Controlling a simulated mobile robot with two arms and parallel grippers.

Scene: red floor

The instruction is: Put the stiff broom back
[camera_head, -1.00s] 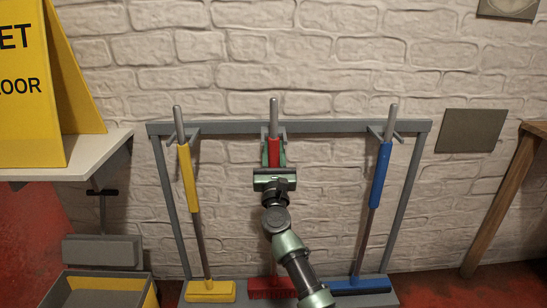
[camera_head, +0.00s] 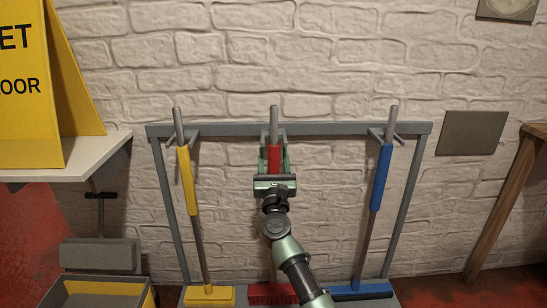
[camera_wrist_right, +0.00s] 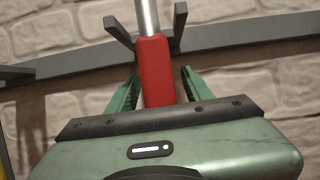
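The red broom (camera_head: 274,158), the one at my right gripper, stands upright in the middle of the grey rack (camera_head: 340,128). Its grey upper shaft sits between the two prongs of the middle hook, and its red head (camera_head: 272,294) is at the rack's base. My right gripper (camera_head: 273,160) is open, its green fingers on either side of the red grip. In the right wrist view the red grip (camera_wrist_right: 156,72) runs between the spread fingers (camera_wrist_right: 160,88), with a gap visible on the right side. My gripper and arm hide the lower shaft. My left gripper is not in view.
A yellow broom (camera_head: 187,180) hangs at left and a blue broom (camera_head: 380,178) at right on the same rack. A shelf (camera_head: 100,155) with a yellow sign (camera_head: 30,90) and a dustpan (camera_head: 100,255) are at left. A wooden table leg (camera_head: 505,205) stands at right.

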